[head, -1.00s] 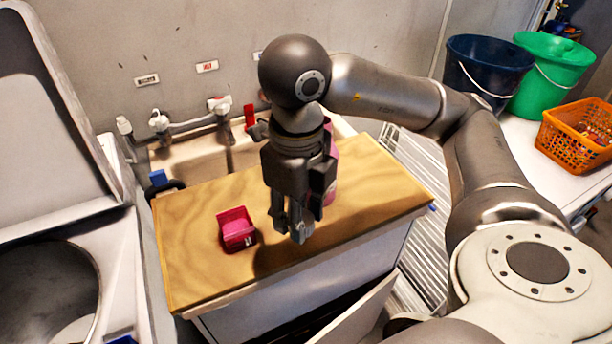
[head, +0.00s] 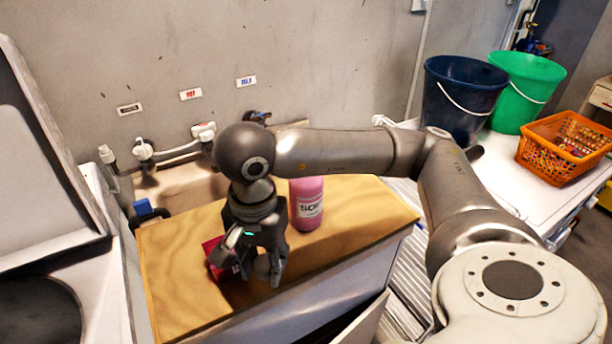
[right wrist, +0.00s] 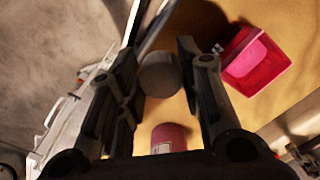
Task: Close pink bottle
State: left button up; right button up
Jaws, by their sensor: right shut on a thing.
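The pink bottle (head: 307,208) with a white label stands upright on the wooden top (head: 350,210); my right arm hides its upper end in the head view. It also shows in the right wrist view (right wrist: 168,136), partly cut off by the gripper body. My right gripper (head: 260,266) is left of the bottle and apart from it, pointing down above the wooden top. Its fingers are shut on a round grey cap (right wrist: 158,74), seen between the fingertips in the right wrist view. My left gripper is not in view.
A pink-red open box (right wrist: 255,62) lies on the wooden top close beside the right gripper. A sink with taps (head: 143,150) is behind, and an open-lidded machine (head: 45,170) at left. Blue (head: 462,95) and green (head: 525,90) buckets and an orange basket (head: 563,147) stand at right.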

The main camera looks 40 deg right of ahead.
jog(key=n, duration=0.2)
jog(key=f+n, duration=0.1)
jog(key=n, duration=0.1)
jog(key=f+n, duration=0.1)
jog(key=n, duration=0.1)
jog(key=shift+w+a+f, duration=0.1)
jog(key=shift+w+a, duration=0.2)
jog(key=shift+a, duration=0.05)
jog(key=n, duration=0.2)
jog(key=f+n, duration=0.2)
jog(key=n, duration=0.1)
jog(key=shift+w+a+n, duration=0.2)
jog(key=shift+n, duration=0.1)
